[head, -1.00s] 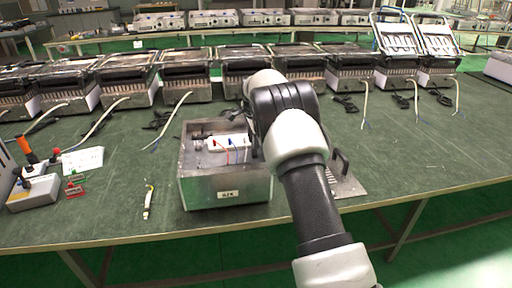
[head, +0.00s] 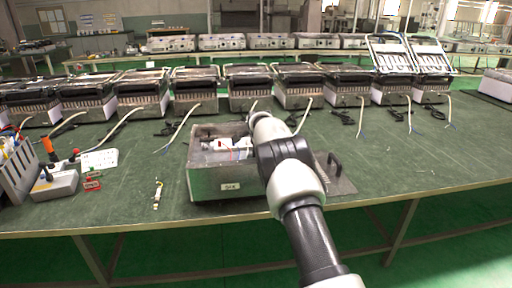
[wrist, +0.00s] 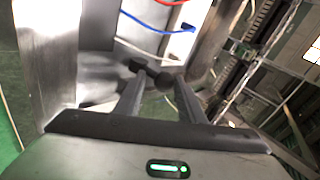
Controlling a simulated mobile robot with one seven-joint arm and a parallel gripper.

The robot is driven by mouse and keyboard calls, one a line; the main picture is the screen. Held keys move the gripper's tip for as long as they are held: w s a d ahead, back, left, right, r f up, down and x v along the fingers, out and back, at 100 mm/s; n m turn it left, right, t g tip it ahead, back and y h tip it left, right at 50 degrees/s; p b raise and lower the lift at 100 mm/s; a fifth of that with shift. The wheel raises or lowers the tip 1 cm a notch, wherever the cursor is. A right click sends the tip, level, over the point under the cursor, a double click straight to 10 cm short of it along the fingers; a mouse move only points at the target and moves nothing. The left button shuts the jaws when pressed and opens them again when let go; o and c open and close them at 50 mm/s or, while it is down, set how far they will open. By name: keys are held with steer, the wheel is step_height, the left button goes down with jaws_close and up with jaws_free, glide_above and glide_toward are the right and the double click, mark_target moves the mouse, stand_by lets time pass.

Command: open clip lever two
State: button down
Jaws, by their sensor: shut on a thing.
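In the wrist view, blue (wrist: 165,28) and red (wrist: 172,2) wires run across the top. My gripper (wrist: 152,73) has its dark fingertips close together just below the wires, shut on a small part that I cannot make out. The clip levers are not clearly visible. In the head view my arm covers the box's right side and hides my gripper.
A metal lid with a black handle (head: 334,164) lies right of the box. Several heaters line the table's back. The front right of the table is clear.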

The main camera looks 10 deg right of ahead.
steer(key=shift+f+t, duration=0.2)
steer(key=shift+t, duration=0.1)
stand_by(0.4)
steer(key=c, duration=1.1)
jaws_free()
steer(key=shift+f, duration=0.1)
steer(key=shift+s+r, duration=0.3)
steer(key=shift+r, duration=0.2)
steer(key=shift+p+v, duration=1.05)
steer(key=shift+v, duration=7.15)
steer(key=shift+c, duration=0.6)
